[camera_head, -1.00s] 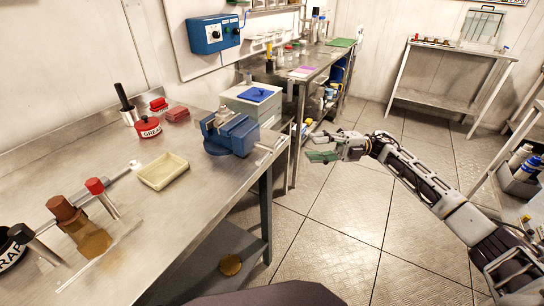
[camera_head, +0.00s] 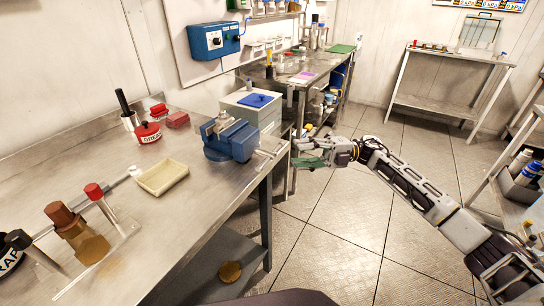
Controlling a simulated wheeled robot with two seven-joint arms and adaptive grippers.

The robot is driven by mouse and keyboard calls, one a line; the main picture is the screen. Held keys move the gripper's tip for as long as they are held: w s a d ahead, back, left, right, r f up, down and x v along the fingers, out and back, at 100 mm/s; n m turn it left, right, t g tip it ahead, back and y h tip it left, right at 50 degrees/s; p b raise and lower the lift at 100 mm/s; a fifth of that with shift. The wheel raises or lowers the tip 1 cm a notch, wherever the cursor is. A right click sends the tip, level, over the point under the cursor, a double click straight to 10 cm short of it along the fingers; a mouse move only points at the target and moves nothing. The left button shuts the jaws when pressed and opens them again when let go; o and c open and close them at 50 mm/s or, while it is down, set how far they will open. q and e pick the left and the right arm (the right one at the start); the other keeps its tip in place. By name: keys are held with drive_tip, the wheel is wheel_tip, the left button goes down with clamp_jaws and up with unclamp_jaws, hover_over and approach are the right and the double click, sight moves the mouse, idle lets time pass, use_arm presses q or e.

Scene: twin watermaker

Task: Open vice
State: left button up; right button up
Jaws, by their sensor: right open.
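The blue vice (camera_head: 231,138) stands on the right end of the metal workbench (camera_head: 190,205). Its screw and handle bar (camera_head: 268,153) stick out to the right, over the bench edge. My right gripper (camera_head: 298,155) is open and empty. It appears just right of the handle bar, with a small gap between them in the picture. Whether the vice jaws are apart is too small to tell. My left gripper is not in view.
A cream tray (camera_head: 162,178) lies left of the vice. A red grease pot (camera_head: 147,134) stands behind the tray. The floor (camera_head: 335,225) right of the bench is clear.

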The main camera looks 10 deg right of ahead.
sight(272, 154)
drive_tip(key=a, duration=0.6)
drive_tip(key=a+r, duration=0.1)
drive_tip(key=a, duration=0.2)
drive_tip(key=shift+s, duration=0.35)
drive_tip(key=shift+c, duration=0.3)
clamp_jaws()
